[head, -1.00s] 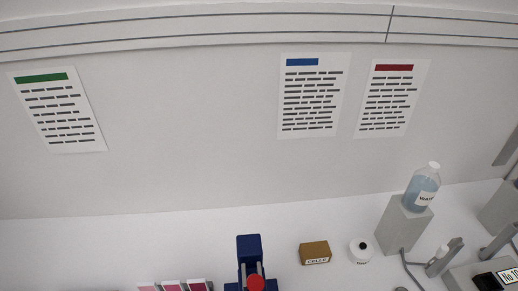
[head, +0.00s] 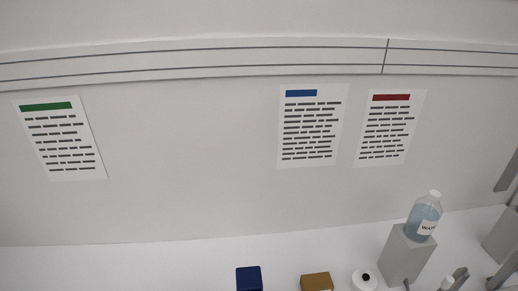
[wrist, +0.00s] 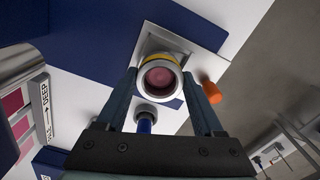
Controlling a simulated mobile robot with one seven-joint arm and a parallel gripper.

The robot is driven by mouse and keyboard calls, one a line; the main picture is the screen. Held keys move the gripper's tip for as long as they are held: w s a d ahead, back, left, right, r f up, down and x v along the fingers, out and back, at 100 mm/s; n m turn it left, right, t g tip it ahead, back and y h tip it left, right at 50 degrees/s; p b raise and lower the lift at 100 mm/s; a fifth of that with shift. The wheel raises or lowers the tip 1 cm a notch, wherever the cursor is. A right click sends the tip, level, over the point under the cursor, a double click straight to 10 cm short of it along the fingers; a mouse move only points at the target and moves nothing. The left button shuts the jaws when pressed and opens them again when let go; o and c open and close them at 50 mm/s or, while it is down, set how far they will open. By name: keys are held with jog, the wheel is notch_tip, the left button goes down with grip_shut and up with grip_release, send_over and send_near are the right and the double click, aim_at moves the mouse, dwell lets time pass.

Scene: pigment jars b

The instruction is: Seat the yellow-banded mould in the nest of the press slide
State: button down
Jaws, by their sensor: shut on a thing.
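In the wrist view my gripper (wrist: 161,85) is shut on the yellow-banded mould (wrist: 143,88), a round metal cup with pink material inside and a strip of yellow band at its far side. Behind the mould is a light plate with a square grey recess (wrist: 152,43), apparently the nest of the press slide. The mould overlaps this recess; I cannot tell whether it is in it or above it. In the head view only the top of a dark blue block (head: 249,279), likely the press, shows. My gripper is not in the head view.
An orange knob (wrist: 212,93) is close beside my right finger. Pink swatches stand at the left. In the head view a brown box (head: 317,282), a white round pot (head: 364,280) and a water bottle (head: 425,215) stand right.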

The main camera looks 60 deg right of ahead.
jog(key=shift+f+b, duration=0.8)
jog(key=shift+f, duration=0.25)
grip_release()
notch_tip(320, 180, up, 13)
jog(key=b, duration=0.2)
dwell(0.5)
dwell(0.4)
